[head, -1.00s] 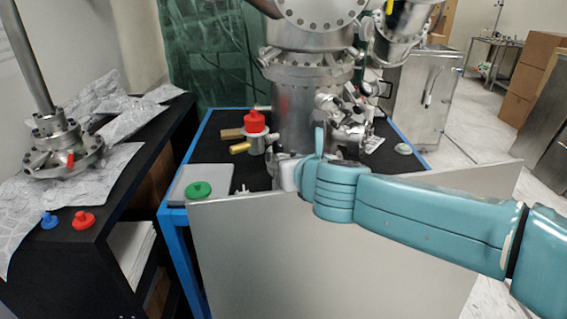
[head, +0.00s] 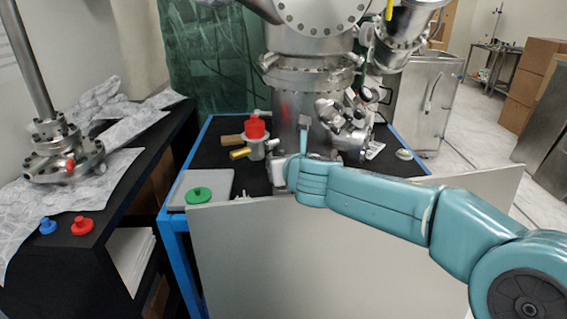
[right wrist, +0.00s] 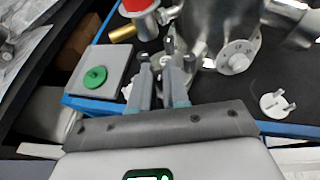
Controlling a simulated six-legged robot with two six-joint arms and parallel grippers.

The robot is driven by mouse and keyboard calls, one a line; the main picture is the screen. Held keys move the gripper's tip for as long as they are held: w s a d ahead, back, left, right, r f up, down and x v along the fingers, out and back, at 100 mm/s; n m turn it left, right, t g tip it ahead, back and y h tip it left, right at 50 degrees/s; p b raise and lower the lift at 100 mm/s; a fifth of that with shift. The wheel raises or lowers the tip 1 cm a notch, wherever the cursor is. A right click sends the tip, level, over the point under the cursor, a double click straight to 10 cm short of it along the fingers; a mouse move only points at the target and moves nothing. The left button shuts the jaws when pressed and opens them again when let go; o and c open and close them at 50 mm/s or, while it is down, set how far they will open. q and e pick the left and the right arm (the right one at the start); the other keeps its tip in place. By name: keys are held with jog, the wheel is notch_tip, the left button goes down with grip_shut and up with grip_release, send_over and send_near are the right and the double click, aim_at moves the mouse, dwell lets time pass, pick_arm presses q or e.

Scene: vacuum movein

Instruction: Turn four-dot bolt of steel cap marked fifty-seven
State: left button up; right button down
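My right gripper (head: 303,140) is in front of the steel chamber (head: 288,110), above the near edge of the black-topped table. In the right wrist view its two fingers (right wrist: 164,75) stand apart with a gap between them, and I see nothing clamped there. A round pale cap with small dots (right wrist: 237,57) sits low on the chamber, to the right of the fingers and apart from them. I cannot read a number fifty-seven or pick out a four-dot bolt. My left gripper is not in view.
A green knob (head: 199,195) lies on a grey plate at the left. A red-topped steel fitting (head: 255,135) stands behind it. A pale pronged disc (right wrist: 277,104) lies on the table's right. A grey panel (head: 340,250) fronts the table. Blue (head: 47,226) and red (head: 82,225) knobs lie on the left shelf.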

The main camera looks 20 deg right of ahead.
jog(key=shift+a+f+m+h, duration=0.1)
jog(key=shift+m+h, duration=0.3)
jog(key=shift+h, duration=0.1)
jog(key=shift+w+a+m+g+h+p, duration=0.15)
jog(key=shift+m+g+h+p, duration=0.9)
jog(key=shift+m+h+p, duration=0.8)
jog(key=shift+w+a+m+g+h+p, duration=0.1)
jog(key=shift+a+m+g+h+p, duration=0.1)
jog(key=shift+m+g+h+p, duration=1.3)
jog(key=shift+w+a+m+g+h+p, duration=0.15)
jog(key=shift+m+g+h+p, duration=0.5)
jog(key=shift+m+h+p, duration=1.55)
jog(key=shift+s+n+y+p, duration=0.1)
jog(key=shift+n+y+p, duration=0.25)
jog(key=shift+y+p, duration=0.15)
jog(key=c, duration=1.4)
grip_release()
